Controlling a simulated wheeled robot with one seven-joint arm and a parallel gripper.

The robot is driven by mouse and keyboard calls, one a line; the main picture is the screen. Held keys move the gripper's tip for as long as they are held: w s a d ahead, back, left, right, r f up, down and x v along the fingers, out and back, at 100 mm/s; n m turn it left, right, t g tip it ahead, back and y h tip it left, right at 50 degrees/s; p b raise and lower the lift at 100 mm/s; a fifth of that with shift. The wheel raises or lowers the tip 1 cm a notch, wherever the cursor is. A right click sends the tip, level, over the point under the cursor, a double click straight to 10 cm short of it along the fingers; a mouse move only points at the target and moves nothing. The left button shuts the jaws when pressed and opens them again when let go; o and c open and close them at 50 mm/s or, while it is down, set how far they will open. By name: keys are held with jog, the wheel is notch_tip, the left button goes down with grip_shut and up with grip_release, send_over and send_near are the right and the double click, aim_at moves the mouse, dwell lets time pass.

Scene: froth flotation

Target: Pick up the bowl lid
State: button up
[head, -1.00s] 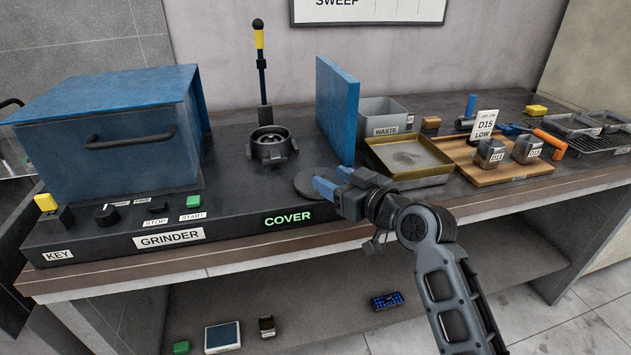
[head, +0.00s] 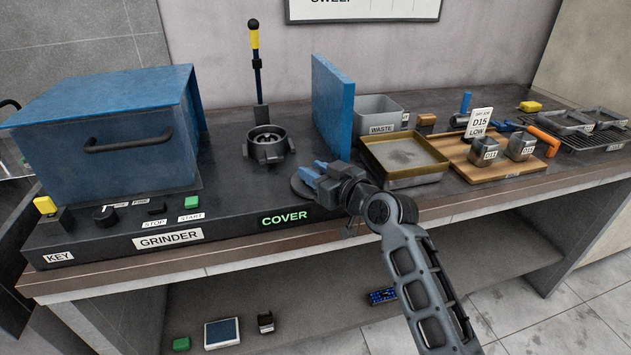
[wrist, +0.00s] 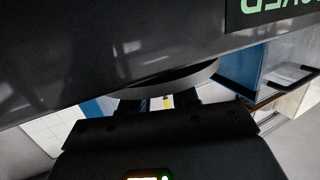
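The bowl lid (head: 299,189) is a flat dark grey disc lying on the grinder's black deck, left of the upright blue panel. My gripper (head: 312,171) has blue fingertips and reaches over the lid from the right, hiding part of it. In the wrist view the lid's curved rim (wrist: 165,82) shows just beyond my gripper (wrist: 155,103), whose fingers stand apart with a gap between them. The gripper is open. I cannot tell whether the fingers touch the lid.
The open grinder bowl (head: 267,148) stands behind the lid, with a yellow-topped lever (head: 256,65) behind it. The blue panel (head: 333,105) rises close behind my gripper. A brass-coloured tray (head: 405,182) and wooden board (head: 512,168) lie to the right. The lit COVER sign (head: 285,218) is in front.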

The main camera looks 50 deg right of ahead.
grip_shut()
